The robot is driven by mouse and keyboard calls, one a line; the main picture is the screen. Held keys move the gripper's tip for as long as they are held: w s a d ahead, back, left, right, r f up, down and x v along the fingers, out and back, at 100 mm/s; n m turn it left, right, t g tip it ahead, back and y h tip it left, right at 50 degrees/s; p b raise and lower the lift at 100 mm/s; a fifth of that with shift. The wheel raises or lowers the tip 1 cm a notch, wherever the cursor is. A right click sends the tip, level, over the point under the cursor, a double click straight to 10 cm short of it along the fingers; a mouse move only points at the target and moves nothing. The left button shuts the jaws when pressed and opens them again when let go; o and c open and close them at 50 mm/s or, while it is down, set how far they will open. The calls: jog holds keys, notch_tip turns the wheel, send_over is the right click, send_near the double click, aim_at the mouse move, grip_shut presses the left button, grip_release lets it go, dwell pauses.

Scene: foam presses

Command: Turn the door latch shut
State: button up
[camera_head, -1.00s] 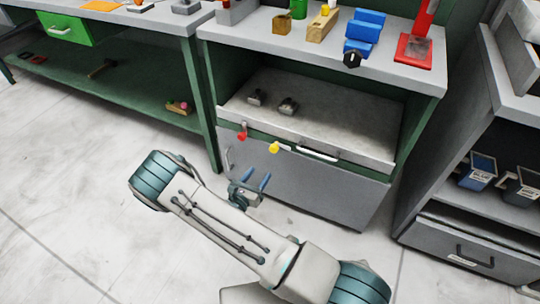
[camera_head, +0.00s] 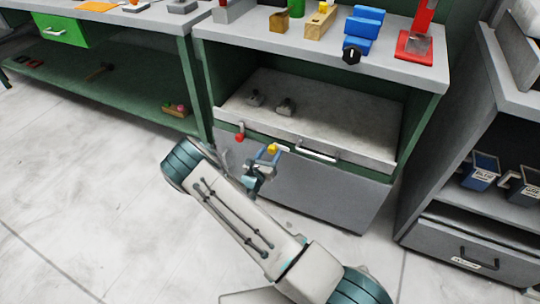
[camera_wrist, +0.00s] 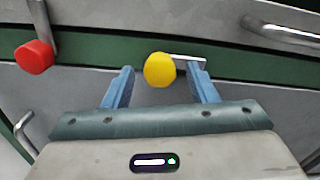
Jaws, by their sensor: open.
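The cabinet door (camera_head: 330,195) is a grey panel below the green rail, and it looks closed. A yellow knob (camera_wrist: 160,70) sits at the door's top edge, with a pale bar running right from it; it also shows in the head view (camera_head: 272,148). I cannot tell which knob is the door latch. A red knob (camera_wrist: 34,57) hangs on a metal lever to the left, also in the head view (camera_head: 240,138). My gripper (camera_wrist: 163,80) is open, its blue fingers on either side of the yellow knob in the wrist view. I cannot tell whether they touch it.
A drawer with a bar handle (camera_head: 316,155) is above the door, with two small dark parts on the grey surface over it. A vertical door handle (camera_wrist: 24,130) is at the left. The bench top (camera_head: 290,48) holds blocks and a red stand. Open floor lies left.

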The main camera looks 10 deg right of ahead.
jog(key=shift+w+d, duration=0.15)
jog(key=shift+w, duration=0.1)
jog(key=c, duration=1)
jog(key=shift+o, duration=0.2)
